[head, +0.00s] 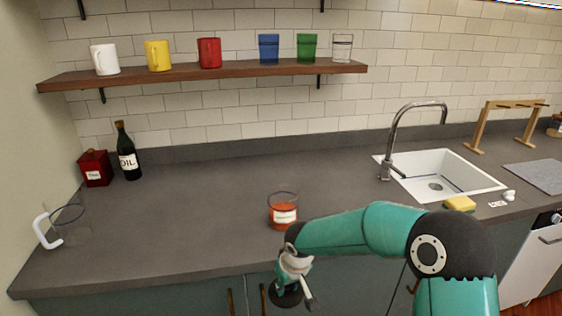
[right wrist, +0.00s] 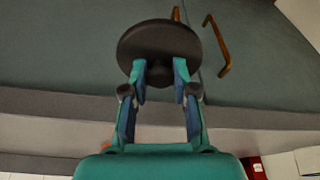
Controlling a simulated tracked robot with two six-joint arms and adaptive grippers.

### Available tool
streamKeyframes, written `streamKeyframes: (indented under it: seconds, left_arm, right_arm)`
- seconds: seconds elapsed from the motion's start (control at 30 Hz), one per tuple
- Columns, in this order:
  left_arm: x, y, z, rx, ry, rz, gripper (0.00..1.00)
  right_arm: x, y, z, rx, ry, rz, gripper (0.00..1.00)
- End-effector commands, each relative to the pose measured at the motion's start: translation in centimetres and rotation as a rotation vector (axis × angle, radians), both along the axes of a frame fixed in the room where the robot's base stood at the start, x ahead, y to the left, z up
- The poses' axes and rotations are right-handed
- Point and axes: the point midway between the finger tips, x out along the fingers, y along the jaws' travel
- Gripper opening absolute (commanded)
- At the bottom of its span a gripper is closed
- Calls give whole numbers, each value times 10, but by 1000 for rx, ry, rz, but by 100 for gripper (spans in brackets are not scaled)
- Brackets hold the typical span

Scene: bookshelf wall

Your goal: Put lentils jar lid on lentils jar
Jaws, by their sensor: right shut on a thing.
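The lentils jar (head: 283,212) is a clear open glass with orange-red contents and a white label, upright on the counter near its front edge. My right gripper (head: 290,281) is in front of the counter, nearer than the jar and lower in the picture. It is shut on the dark round lid (head: 286,298), which also shows in the right wrist view (right wrist: 160,38); there the fingertips (right wrist: 160,74) pinch its knob. The lid is apart from the jar. My left gripper is not in view.
The grey counter (head: 200,205) is mostly clear around the jar. A glass mug (head: 70,225) stands at the left, with a red tin (head: 95,168) and oil bottle (head: 127,155) behind. A sink (head: 465,178) and yellow sponge (head: 459,203) are at right. Cabinet handles (right wrist: 218,45) project below the counter.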

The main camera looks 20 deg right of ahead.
Motion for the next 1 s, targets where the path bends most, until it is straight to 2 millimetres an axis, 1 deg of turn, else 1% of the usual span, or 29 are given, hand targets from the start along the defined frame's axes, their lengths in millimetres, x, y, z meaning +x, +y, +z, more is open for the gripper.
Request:
streamKeyframes:
  seconds: [0.23,0.27,0.33,0.47,0.57,0.7,0.8,1.0]
  left_arm:
    - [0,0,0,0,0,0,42]
    - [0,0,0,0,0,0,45]
    - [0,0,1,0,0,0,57]
    - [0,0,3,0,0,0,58]
    - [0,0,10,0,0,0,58]
    - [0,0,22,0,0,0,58]
    - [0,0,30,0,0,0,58]
    - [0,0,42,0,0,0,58]
  right_arm:
    - [-6,-12,1,0,-2,-22,0]
    - [-7,-13,1,-1,-2,-24,0]
    - [-9,-15,2,0,-2,-25,0]
    - [-17,-23,13,-1,-3,2,0]
    - [-31,-33,36,-7,-5,55,0]
    - [-49,-49,79,-14,-6,107,0]
    - [-58,-56,106,-16,-6,125,0]
    - [-67,-59,152,-16,-5,161,0]
